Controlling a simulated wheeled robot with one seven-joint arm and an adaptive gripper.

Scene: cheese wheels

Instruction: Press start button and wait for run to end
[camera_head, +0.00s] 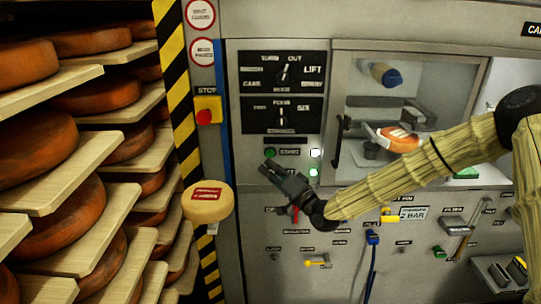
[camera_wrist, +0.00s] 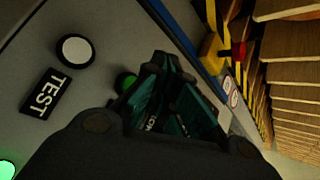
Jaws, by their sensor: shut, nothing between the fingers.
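The green start button (camera_head: 270,152) sits on the grey machine panel, left of its START label (camera_head: 290,152). In the wrist view a green button (camera_wrist: 125,82) shows partly behind my fingers. My gripper (camera_head: 267,168) is shut and empty, its tips just below the start button in the head view; it also fills the middle of the wrist view (camera_wrist: 162,65). I cannot tell whether the tips touch the button. A white button (camera_head: 315,153) and a lit green lamp (camera_head: 313,172) are to the right. The wrist view shows the white button (camera_wrist: 75,49) beside a TEST label (camera_wrist: 40,93).
A red stop button (camera_head: 204,117) on a yellow box is up left. A pale cheese wheel (camera_head: 208,204) stands left of my gripper. Shelves with orange wheels (camera_head: 40,150) fill the left. Behind a window (camera_head: 420,60), a cut orange wheel (camera_head: 398,139) shows.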

